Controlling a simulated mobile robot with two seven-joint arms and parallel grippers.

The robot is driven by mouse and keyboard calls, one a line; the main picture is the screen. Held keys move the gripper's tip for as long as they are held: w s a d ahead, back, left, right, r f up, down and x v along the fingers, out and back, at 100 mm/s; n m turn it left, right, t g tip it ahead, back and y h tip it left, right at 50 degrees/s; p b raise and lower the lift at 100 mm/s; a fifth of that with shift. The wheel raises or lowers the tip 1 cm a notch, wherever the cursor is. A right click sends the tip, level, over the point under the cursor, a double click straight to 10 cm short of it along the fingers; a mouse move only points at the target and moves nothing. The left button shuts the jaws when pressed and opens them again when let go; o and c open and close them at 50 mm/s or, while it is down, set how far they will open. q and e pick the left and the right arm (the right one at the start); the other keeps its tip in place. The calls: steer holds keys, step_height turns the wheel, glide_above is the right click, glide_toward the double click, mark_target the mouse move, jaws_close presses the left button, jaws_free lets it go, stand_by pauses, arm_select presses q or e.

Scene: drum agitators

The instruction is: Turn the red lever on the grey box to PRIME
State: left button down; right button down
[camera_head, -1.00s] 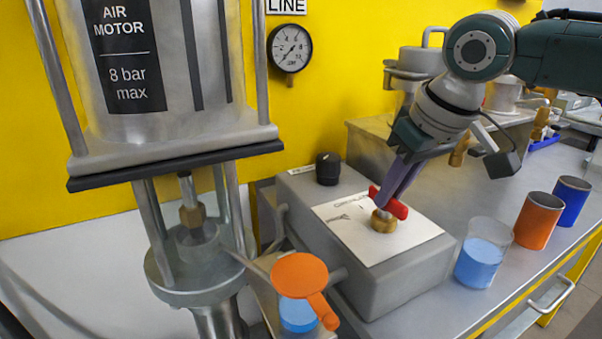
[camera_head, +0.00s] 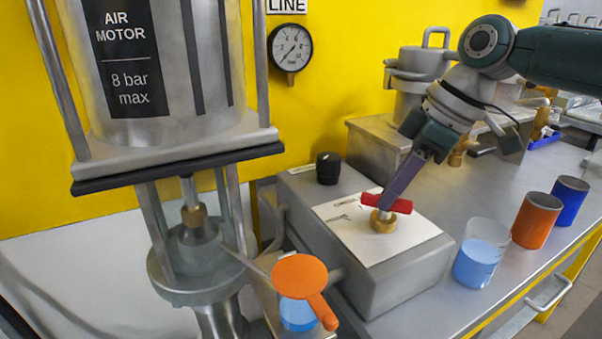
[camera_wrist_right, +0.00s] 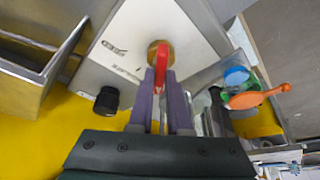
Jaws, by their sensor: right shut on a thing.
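The grey box (camera_head: 385,285) stands on the bench with a white label plate (camera_head: 400,247) on top. The red lever (camera_head: 393,203) sits on a brass hub (camera_head: 383,221) on that plate. My right gripper (camera_head: 388,203) comes down from the upper right, shut on the red lever. The right wrist view shows the lever (camera_wrist_right: 161,62) between the two purple fingers (camera_wrist_right: 160,85). The plate carries lettering, too small to read surely, and the fingers and lever hide part of it. My left gripper is not in view.
A black knob (camera_head: 328,168) stands on the box's back corner. A beaker of blue liquid (camera_head: 480,255), an orange can (camera_head: 537,220) and a blue can (camera_head: 570,201) stand to its right. An orange round-headed handle (camera_head: 300,276) is in front at left. The air motor (camera_head: 165,70) rises at left.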

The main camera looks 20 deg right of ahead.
steer(key=shift+n, duration=0.5)
steer(key=c, duration=0.9)
jaws_free()
steer(key=shift+o, duration=0.2)
steer(key=v, duration=1)
steer(key=shift+w+p, duration=0.15)
steer(key=shift+p, duration=0.25)
steer(key=shift+d, duration=0.1)
